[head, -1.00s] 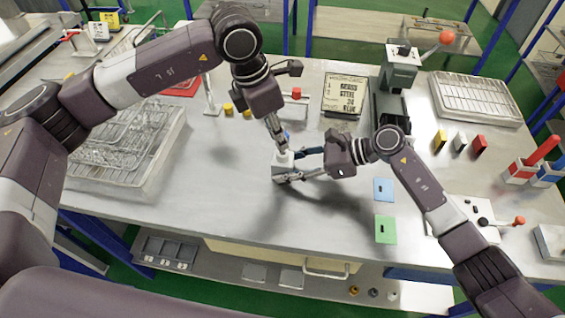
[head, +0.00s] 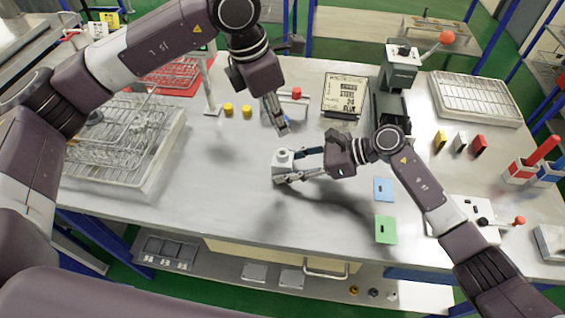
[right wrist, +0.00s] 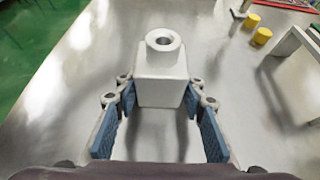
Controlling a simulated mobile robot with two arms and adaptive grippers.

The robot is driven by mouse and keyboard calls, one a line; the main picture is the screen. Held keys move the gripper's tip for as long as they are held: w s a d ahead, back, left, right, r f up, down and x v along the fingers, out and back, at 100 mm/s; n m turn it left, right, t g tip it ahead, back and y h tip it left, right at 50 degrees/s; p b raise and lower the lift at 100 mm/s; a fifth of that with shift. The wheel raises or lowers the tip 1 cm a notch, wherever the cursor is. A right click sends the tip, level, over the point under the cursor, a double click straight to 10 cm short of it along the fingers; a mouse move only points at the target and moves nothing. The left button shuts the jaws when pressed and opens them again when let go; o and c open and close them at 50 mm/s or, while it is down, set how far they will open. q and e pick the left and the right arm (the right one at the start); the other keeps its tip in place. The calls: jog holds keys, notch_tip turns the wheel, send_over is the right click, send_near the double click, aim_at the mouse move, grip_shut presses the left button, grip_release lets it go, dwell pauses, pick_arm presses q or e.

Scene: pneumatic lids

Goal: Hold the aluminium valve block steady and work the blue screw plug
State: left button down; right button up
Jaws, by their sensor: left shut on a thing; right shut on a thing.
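The aluminium valve block (head: 283,159) stands upright on the bench. It fills the middle of the right wrist view (right wrist: 161,85), with an open round hole showing in its top collar. My right gripper (head: 299,163) is shut on the block from the right, its blue-padded fingers (right wrist: 160,98) on either side of it. My left gripper (head: 282,128) is above and behind the block, clear of it, pointing down. It is shut on the blue screw plug, of which only a trace of blue shows at the fingers in the head view.
Two yellow cylinders (head: 237,110) stand left of my left gripper. A sign board (head: 345,95) and a grey press (head: 400,72) stand behind. A wire basket tray (head: 150,165) is at left. Blue (head: 383,189) and green (head: 386,230) plates lie at right. The front middle is clear.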

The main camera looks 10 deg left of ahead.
jog(key=shift+f, duration=0.1)
dwell(0.3)
jog(key=o, duration=1.2)
jog(key=shift+c, duration=0.2)
jog(key=v, duration=1.2)
